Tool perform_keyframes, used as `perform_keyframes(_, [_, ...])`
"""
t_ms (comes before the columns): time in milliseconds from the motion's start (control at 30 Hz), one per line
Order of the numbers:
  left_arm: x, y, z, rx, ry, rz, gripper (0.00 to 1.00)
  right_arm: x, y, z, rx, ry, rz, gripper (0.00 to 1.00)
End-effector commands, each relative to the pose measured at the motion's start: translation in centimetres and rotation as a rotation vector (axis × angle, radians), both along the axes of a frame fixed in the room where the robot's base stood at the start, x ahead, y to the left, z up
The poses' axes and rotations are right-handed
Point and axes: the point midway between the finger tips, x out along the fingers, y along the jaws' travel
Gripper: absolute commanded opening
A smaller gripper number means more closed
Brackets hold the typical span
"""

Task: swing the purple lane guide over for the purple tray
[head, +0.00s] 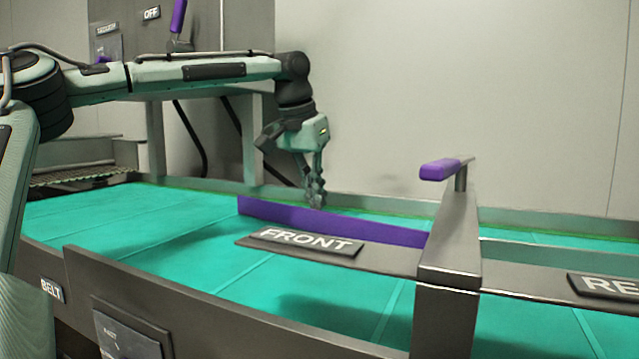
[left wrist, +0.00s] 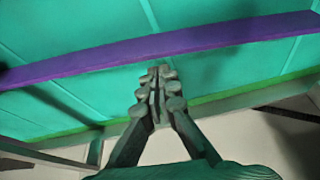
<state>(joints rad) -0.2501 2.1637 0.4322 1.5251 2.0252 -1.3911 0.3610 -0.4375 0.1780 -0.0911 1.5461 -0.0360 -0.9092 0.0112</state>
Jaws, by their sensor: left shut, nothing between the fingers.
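The purple lane guide (head: 330,220) is a long flat bar standing on edge over the teal belt (head: 200,267). In the head view it runs from the middle of the belt to the grey post on the right, behind the FRONT plate. It also crosses the left wrist view (left wrist: 160,48) from side to side. My left gripper (head: 317,200) points down on the far side of the guide, close to it, shut and empty. In the left wrist view the closed fingertips (left wrist: 160,80) lie just short of the bar; I cannot tell if they touch it. No purple tray shows. My right gripper is out of view.
A grey post (head: 448,250) with a purple-capped handle (head: 440,169) stands over the belt. A FRONT plate (head: 305,241) and a second, cut-off plate (head: 605,286) flank it. A grey rail (head: 380,205) lines the belt's far edge. A BELT label (head: 52,290) marks the near side.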

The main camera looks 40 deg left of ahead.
Motion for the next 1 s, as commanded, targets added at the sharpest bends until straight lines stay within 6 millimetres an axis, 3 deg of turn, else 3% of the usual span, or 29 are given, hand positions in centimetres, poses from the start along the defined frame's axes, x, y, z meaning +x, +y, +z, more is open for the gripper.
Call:
perform_keyframes(200, [-1.6,-0.2,0.0,0.0,0.001,0.001,0.0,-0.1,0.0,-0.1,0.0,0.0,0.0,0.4])
perform_keyframes(667, [-1.9,-0.3,0.0,0.0,0.003,0.007,0.0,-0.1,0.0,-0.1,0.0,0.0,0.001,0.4])
perform_keyframes(1000, [-4.5,-0.6,0.0,0.001,0.001,0.106,0.0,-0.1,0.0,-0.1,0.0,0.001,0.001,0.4])
